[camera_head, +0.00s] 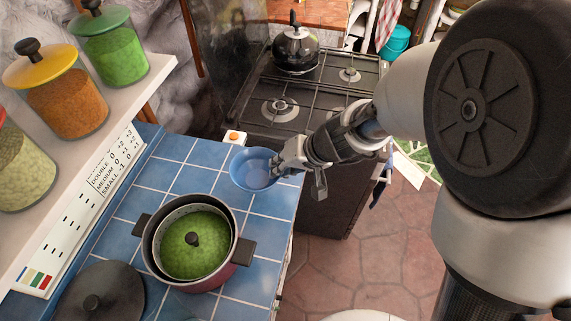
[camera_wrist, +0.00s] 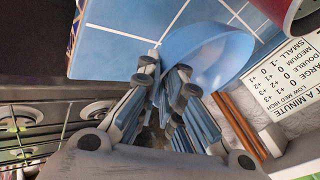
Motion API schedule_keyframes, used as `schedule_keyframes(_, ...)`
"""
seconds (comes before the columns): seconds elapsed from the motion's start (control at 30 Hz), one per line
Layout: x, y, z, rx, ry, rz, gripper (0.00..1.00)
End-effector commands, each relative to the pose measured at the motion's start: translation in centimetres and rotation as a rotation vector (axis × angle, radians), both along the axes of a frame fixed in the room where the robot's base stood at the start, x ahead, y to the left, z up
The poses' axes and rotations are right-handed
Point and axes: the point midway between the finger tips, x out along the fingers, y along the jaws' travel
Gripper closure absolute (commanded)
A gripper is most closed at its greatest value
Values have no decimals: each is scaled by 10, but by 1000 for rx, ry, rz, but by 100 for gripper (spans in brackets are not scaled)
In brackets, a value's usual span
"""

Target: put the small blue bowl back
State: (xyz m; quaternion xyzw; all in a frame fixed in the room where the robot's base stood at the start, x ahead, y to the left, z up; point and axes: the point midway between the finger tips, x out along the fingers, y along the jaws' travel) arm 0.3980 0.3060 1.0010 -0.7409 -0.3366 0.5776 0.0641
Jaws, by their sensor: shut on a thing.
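The small blue bowl (camera_head: 254,170) is at the right edge of the blue tiled counter in the head view, and looks tilted with its opening toward the camera. My gripper (camera_head: 284,165) is shut on its right rim. In the wrist view the blue bowl (camera_wrist: 212,55) sits at the fingertips of my gripper (camera_wrist: 165,75), above the blue tiles. I cannot tell whether the bowl touches the counter.
A dark red pot (camera_head: 194,242) with green contents stands on the counter (camera_head: 185,180); a dark lid (camera_head: 100,292) lies nearby. A shelf with jars (camera_head: 72,92) is at left. A stove (camera_head: 310,105) with a kettle (camera_head: 296,50) stands behind.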

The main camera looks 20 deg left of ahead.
Motion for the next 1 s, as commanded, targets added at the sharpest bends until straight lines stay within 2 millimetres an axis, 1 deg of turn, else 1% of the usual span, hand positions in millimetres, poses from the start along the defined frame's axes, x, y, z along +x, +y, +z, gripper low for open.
schedule_keyframes(0.1, 0, 0, -9, 1, 0, -1, 100)
schedule_keyframes(0.3, 0, 0, -41, 0, 2, -2, 100)
schedule_keyframes(0.37, 0, 0, -46, 0, 1, -1, 100)
schedule_keyframes(0.67, 0, 0, -46, 1, -1, -2, 100)
schedule_keyframes(0.8, 0, 0, -50, 2, -1, -1, 100)
schedule_keyframes(0.83, 0, 0, -50, 0, -1, 0, 93)
schedule_keyframes(1.0, 0, 0, -49, 0, -1, 0, 82)
